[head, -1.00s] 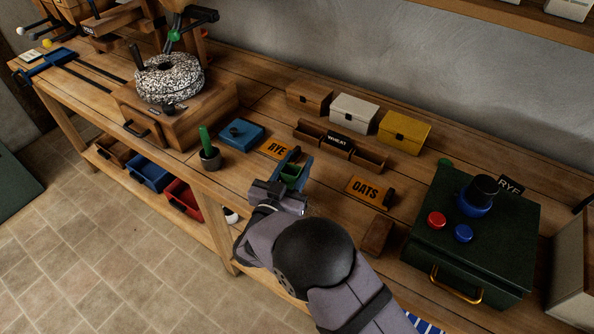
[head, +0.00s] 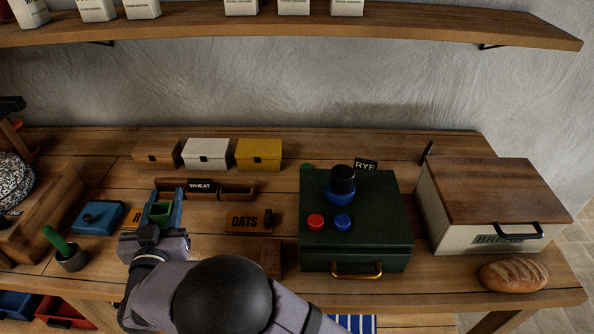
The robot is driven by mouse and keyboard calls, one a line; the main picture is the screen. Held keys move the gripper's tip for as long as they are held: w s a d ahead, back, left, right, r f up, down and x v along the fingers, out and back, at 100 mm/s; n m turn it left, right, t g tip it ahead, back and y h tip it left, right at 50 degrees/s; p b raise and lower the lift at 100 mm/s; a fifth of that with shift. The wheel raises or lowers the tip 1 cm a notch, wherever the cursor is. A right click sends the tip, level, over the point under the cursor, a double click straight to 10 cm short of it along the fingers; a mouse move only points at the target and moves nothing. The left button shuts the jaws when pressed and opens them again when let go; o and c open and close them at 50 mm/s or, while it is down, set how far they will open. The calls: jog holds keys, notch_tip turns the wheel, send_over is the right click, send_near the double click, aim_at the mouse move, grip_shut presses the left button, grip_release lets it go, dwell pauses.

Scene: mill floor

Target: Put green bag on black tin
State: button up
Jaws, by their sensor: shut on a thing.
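My gripper (head: 165,208) is above the left-middle of the bench, its two blue fingers pointing away from me. It is shut on a small green thing, which I take for the green bag (head: 160,209); the fingers partly hide it. To the right, a small black cylinder, likely the black tin (head: 342,174), stands upright on a round blue piece (head: 341,197) on top of the dark green box (head: 375,212). My gripper is well left of that box.
A red knob (head: 315,222) and a blue knob (head: 343,222) are on the green box. Brown, white and yellow boxes (head: 258,153) line the back. A bread bin (head: 455,230) and a loaf (head: 514,275) are at right.

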jog(key=w+d+r+m+h+p, duration=0.1)
jog(key=w+d+r+m+h, duration=0.25)
jog(key=w+d+r, duration=0.55)
jog(key=w+d+r+m+h+p, duration=0.2)
jog(key=w+d+r+h, duration=0.3)
jog(key=d, duration=0.7)
jog(key=d+r+m+g+h+p, duration=0.15)
jog(key=d+r, duration=0.35)
jog(key=d, duration=0.6)
jog(key=d+r+m+g+h, duration=0.15)
jog(key=d+r, duration=0.35)
jog(key=d, duration=0.5)
notch_tip(320, 180, down, 16)
jog(key=s+a+n+t+y+p, duration=0.1)
jog(key=n+y, duration=0.1)
jog(key=shift+s+t, duration=0.3)
jog(key=shift+t, duration=0.1)
